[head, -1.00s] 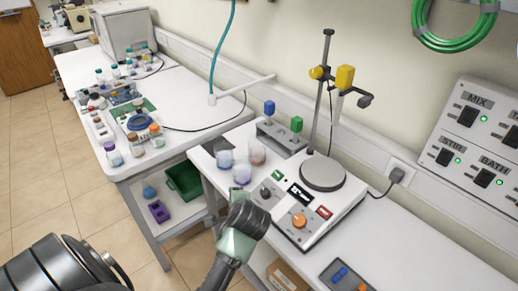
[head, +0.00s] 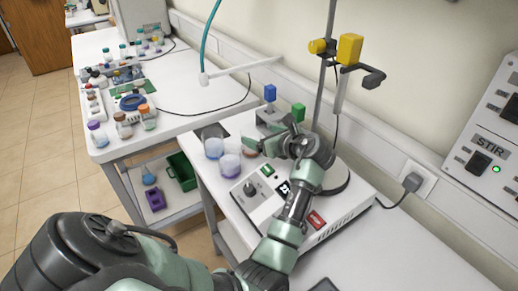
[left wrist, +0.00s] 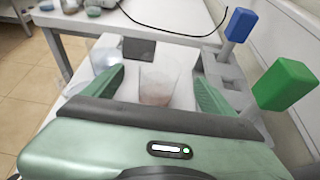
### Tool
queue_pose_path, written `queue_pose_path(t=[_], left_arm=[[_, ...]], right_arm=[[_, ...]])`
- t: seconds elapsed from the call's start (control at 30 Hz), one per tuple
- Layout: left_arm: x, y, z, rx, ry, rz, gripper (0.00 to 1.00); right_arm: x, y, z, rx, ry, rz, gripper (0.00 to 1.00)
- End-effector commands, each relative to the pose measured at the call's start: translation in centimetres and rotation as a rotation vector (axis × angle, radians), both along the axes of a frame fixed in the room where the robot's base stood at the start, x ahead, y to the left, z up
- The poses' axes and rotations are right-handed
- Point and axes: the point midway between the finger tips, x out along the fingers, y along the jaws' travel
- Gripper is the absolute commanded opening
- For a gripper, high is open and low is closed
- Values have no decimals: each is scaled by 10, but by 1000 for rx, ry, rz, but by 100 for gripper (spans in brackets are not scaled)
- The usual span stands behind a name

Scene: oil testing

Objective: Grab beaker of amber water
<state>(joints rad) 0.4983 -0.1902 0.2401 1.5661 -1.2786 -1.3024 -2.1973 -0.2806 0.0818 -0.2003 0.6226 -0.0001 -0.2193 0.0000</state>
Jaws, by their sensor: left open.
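A small clear beaker with reddish-amber liquid (head: 250,147) stands upright on the white bench. My left gripper (head: 273,142) is open just to its right in the head view, fingers pointing at it. In the left wrist view the amber beaker (left wrist: 158,88) shows in the gap between the two green fingers (left wrist: 160,78). I cannot tell how far it sits between them. Two beakers with bluish-purple liquid, one at the back left (head: 213,148) and one nearer (head: 230,164), stand close by. My right gripper is not in view.
A hotplate device with knobs (head: 250,190) lies partly under my left arm. A stand with a yellow clamp (head: 349,50) rises behind it. A holder with blue (head: 270,93) and green (head: 298,112) blocks stands close behind the gripper. A second table (head: 185,100) holds several bottles.

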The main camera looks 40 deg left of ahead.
Motion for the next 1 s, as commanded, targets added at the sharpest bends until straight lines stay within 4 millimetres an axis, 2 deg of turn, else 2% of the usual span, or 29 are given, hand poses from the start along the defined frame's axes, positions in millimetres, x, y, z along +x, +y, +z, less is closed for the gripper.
queue_pose_path(t=[0.3, 0.6, 0.9, 1.0], left_arm=[[8, 28, -13, 2, 2, 1, 86], [20, 62, -34, 0, 0, 1, 86], [21, 66, -37, -1, -1, -1, 86], [21, 66, -37, -1, -1, -1, 58]], right_arm=[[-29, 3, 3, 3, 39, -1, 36], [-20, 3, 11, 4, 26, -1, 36], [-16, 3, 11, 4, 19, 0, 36], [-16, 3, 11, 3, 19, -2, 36]])
